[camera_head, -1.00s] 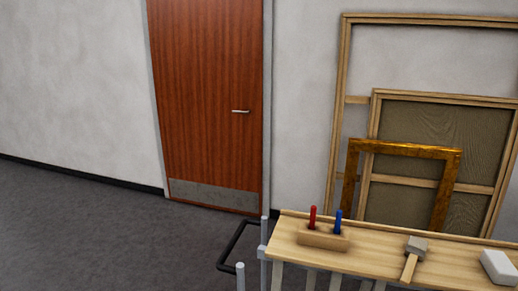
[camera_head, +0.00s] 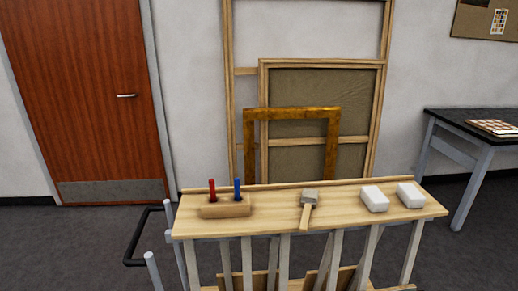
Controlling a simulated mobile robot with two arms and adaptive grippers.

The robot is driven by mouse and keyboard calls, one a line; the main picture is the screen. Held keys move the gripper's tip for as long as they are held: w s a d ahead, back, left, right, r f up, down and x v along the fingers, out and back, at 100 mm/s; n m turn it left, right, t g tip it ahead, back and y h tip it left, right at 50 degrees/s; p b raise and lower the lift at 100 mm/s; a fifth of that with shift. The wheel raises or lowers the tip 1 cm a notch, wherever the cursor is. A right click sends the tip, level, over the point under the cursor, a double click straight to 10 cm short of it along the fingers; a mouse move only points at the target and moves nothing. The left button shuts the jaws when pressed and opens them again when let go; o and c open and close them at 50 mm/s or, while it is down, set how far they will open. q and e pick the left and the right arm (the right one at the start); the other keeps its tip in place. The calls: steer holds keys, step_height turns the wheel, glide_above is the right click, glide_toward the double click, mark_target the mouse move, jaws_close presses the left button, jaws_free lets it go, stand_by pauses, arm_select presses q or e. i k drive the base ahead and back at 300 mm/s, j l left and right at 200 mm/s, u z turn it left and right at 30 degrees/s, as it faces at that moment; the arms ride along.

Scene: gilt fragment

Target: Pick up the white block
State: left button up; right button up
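Two white blocks lie on the wooden top of a rack in the head view. One white block (camera_head: 374,198) is right of the mallet, and the other white block (camera_head: 410,194) lies a little further right, near the top's right end. There is a small gap between them. Both look alike and lie flat. Neither of my grippers is in view.
The wooden rack top (camera_head: 270,217) also holds a wooden holder (camera_head: 225,210) with a red and a blue handle, and a mallet (camera_head: 308,204). A cart handle (camera_head: 129,245) juts out at left. Frames (camera_head: 290,113) lean on the wall behind. A dark table (camera_head: 470,130) stands at right.

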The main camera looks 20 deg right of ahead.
mark_target(376, 202)
steer(key=z, duration=1.55)
steer(key=i+l+u, duration=0.1)
steer(key=l, duration=0.25)
steer(key=i+l+u, duration=0.1)
steer(key=l, duration=0.2)
steer(key=i+l, duration=0.15)
steer(key=l, duration=0.25)
steer(key=j+u, duration=0.05)
